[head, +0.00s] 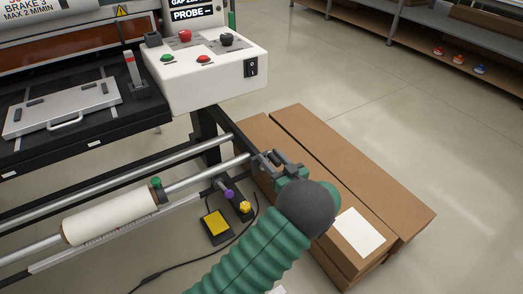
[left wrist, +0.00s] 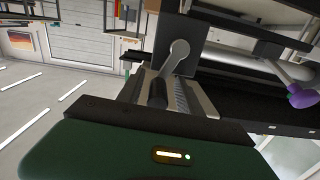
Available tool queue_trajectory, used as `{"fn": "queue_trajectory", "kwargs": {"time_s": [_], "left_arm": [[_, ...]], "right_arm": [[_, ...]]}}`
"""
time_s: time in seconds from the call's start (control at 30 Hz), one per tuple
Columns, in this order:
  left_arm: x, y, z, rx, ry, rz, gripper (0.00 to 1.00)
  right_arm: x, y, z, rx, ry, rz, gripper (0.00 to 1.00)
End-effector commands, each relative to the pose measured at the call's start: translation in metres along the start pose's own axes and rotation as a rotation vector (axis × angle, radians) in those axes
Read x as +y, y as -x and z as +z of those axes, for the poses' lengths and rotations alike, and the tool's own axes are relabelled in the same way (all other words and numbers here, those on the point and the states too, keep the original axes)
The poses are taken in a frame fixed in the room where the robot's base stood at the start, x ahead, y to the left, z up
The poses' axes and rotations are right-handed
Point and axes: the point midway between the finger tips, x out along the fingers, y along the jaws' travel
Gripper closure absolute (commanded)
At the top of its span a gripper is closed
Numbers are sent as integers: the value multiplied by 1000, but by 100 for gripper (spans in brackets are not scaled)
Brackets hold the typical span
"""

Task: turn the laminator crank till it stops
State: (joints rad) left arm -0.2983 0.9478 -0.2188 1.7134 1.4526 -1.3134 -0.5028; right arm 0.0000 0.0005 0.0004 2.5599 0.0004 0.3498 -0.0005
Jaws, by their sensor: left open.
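A purple knob (head: 229,194) sits below the right end of the machine's rails. It also shows at the right edge of the left wrist view (left wrist: 302,96), on a metal arm. A grey lever with a rounded end (left wrist: 178,54) stands beyond my fingers in the left wrist view. I cannot tell for certain which of these is the laminator crank. My left gripper (head: 274,160) is open, beside the rail end, right of and above the purple knob. It looks apart from that knob. Whether it touches the grey lever is unclear. My right gripper is not in view.
Long cardboard boxes (head: 345,180) lie on the floor beneath and right of my left arm. A white control box (head: 205,78) overhangs behind. A white roll (head: 110,215) is on the rail.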

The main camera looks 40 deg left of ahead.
Motion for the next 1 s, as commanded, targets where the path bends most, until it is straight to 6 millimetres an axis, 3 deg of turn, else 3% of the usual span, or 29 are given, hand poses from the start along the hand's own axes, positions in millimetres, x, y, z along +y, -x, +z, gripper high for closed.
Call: {"fn": "queue_trajectory", "kwargs": {"time_s": [0.3,0.63,1.0], "left_arm": [[1,2,-1,2,0,0,59],[0,-1,1,-2,1,-1,100],[1,0,0,-3,-17,-1,100]], "right_arm": [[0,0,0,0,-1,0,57],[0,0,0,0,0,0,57],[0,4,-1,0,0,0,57]]}}
